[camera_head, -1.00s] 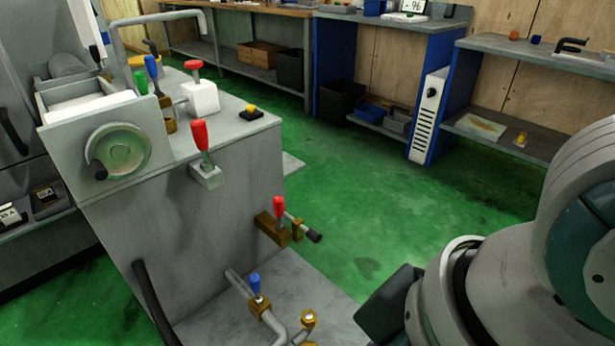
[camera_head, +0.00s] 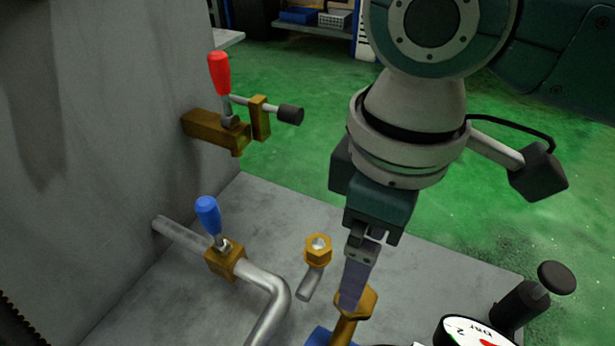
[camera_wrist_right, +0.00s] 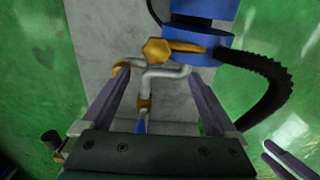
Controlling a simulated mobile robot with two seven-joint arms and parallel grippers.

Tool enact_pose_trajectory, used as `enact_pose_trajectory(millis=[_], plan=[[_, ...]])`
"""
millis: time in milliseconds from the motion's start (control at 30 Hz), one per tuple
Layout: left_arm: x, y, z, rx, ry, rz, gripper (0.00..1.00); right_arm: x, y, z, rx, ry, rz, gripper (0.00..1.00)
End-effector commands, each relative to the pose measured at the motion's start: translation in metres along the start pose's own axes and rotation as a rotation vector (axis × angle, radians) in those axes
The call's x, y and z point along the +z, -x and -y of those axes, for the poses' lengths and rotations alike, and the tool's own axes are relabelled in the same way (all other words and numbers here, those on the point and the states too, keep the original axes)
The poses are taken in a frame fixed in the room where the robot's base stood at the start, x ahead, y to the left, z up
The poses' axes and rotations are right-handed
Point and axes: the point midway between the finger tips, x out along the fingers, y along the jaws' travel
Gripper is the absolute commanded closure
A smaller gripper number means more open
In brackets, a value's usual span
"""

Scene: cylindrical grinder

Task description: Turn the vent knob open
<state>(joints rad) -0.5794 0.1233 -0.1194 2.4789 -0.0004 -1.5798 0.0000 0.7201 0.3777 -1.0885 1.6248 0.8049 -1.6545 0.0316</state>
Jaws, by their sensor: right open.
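A brass hex-ended fitting (camera_head: 350,312) stands at the bottom of the head view, beside a blue body. I take it for the vent knob. In the right wrist view a brass hex knob (camera_wrist_right: 157,52) with a short bar sits against a blue cylinder, ahead of the fingertips. My right gripper (camera_head: 354,285) points down over the fitting, its finger partly covering it. In the wrist view the right gripper (camera_wrist_right: 160,80) has its two fingers wide apart with nothing gripped. I cannot tell whether a finger touches the knob. My left gripper is not clearly in view.
A blue-handled valve (camera_head: 209,216) on a bent pipe and an open brass pipe end (camera_head: 318,248) stand left of the gripper. A red-handled clamp (camera_head: 220,75) juts from the grey wall. A dial gauge (camera_head: 478,332) is at lower right. A black hose (camera_wrist_right: 270,80) curves right of the blue cylinder.

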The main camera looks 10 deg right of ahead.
Motion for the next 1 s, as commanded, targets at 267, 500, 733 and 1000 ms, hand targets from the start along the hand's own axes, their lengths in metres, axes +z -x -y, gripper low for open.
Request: enact_pose_trajectory(millis=[267,500,733,1000], plan=[[0.007,-0.022,-0.002,0.004,0.004,-0.002,0.5,0.003,-0.023,-0.006,0.008,-0.002,0.016,0.06],[0.016,-0.051,-0.005,0.008,0.008,-0.003,0.5,0.003,-0.06,-0.005,0.008,0.0,0.016,0.06],[0.027,-0.085,-0.006,0.008,0.007,-0.002,0.5,0.004,-0.103,-0.006,0.008,0.0,0.015,0.06],[0.03,-0.094,-0.005,0.004,0.002,-0.001,0.5,0.004,-0.114,-0.006,0.008,0.0,0.014,0.06]])
